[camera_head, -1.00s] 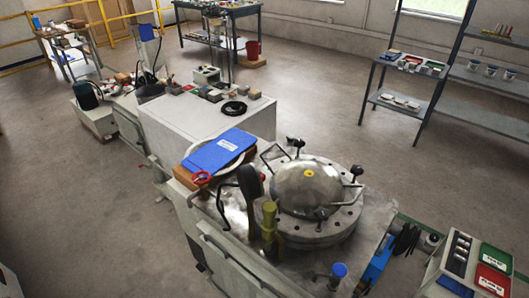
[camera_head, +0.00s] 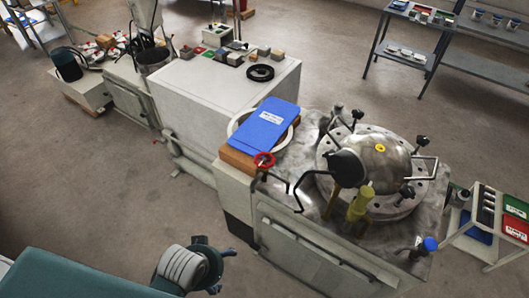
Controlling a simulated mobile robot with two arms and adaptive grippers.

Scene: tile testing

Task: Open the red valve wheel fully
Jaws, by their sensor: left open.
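The small red valve wheel (camera_head: 264,160) sits near the front left corner of the steel bench, just below the blue clipboard-like panel (camera_head: 268,124). A dark bent pipe or handle lies close to its right. My left gripper (camera_head: 222,271) is at the bottom of the view, in front of and below the wheel, well apart from it. It is open, and I see nothing between its fingers. My right gripper is not in view.
A domed steel vessel (camera_head: 360,160) with black clamp knobs stands right of the wheel. A yellow-green fitting (camera_head: 359,205) and a blue-capped valve (camera_head: 429,244) stand in front of it. A white cabinet (camera_head: 195,105) is behind left. The floor left of the bench is clear.

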